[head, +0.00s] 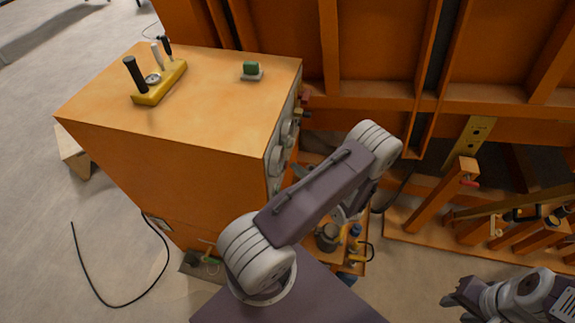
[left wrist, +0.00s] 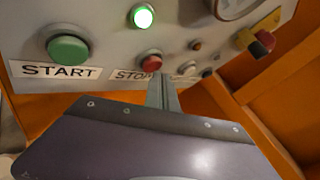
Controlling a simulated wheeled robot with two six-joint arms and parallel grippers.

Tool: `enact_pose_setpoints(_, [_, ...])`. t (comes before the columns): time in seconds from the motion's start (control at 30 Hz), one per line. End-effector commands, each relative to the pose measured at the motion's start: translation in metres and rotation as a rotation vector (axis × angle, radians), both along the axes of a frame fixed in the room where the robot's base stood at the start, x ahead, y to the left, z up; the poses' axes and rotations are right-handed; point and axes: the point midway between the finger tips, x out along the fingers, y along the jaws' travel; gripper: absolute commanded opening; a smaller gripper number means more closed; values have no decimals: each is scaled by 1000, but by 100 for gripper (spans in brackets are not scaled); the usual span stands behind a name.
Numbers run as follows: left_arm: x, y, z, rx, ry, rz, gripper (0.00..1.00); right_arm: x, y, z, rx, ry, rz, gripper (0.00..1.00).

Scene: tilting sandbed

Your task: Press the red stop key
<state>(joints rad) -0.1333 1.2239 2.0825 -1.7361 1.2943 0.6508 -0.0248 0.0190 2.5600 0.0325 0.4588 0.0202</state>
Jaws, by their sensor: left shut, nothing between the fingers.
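The red stop key (left wrist: 152,63) is a round red button on the grey control panel (left wrist: 100,35). It sits just above the STOP label, which is partly hidden by my gripper in the left wrist view. My left gripper (left wrist: 163,82) is shut and empty. Its fingertips point at the panel just below and slightly right of the red key; I cannot tell whether they touch it. In the head view my left arm hides most of that gripper and the key. My right gripper (head: 458,303) is at the lower right, away from the panel; its jaw opening is unclear.
A green START button (left wrist: 68,49) lies left of the stop key, with a lit green lamp (left wrist: 142,16) above. A red and black knob (left wrist: 263,42) sticks out at right.

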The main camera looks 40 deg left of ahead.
Motion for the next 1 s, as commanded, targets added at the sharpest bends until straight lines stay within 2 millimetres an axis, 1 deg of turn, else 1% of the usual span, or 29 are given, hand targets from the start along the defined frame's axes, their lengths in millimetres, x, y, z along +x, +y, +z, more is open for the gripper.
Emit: enact_pose_setpoints(1.0, [-5,9,0,1,0,1,0,0,0,0,0,0,0,36])
